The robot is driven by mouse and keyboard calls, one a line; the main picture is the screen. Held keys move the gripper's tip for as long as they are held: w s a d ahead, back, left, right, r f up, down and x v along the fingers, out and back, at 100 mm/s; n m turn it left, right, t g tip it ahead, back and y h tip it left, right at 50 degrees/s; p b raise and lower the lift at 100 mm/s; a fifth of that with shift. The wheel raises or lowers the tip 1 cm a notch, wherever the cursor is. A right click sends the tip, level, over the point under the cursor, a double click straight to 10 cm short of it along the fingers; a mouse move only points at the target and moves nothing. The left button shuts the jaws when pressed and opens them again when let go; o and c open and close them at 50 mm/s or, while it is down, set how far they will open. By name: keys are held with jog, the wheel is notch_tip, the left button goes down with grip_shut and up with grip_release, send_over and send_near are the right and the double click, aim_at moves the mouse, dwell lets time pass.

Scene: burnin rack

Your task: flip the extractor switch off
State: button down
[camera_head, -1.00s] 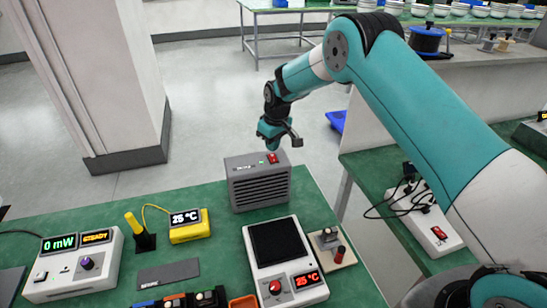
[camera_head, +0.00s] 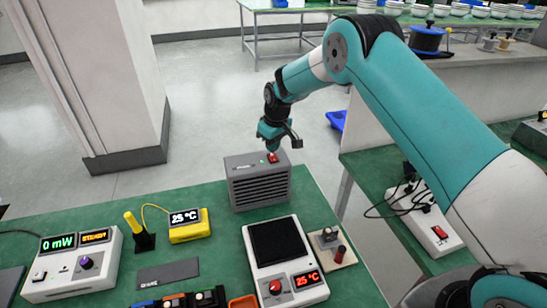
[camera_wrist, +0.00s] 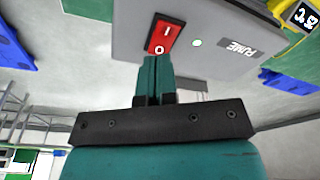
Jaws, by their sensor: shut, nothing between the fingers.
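The extractor is a grey slatted box (camera_head: 258,180) at the back edge of the green bench; its top (camera_wrist: 215,35) fills the upper part of the wrist view. Its red rocker switch (camera_head: 272,158) is on top, marked I and O in the wrist view (camera_wrist: 164,36). A small green light (camera_wrist: 197,42) glows beside it, near a FUME label. My gripper (camera_head: 272,151) is shut and empty, pointing down over the switch. In the wrist view its fingertips (camera_wrist: 155,62) are at the O end, covering its edge. I cannot tell whether they touch it.
On the bench stand a yellow 25 °C meter (camera_head: 189,225), a hot plate (camera_head: 277,245), a small beige board (camera_head: 332,248) and a white 0 mW box (camera_head: 75,265). A power strip (camera_head: 432,228) lies on the right bench. Open floor lies behind the extractor.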

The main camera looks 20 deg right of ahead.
jog(key=shift+f+b, duration=0.55)
jog(key=shift+f, duration=0.35)
jog(key=shift+r, duration=0.1)
jog(key=shift+r+p, duration=1.8)
jog(key=shift+r, duration=1.65)
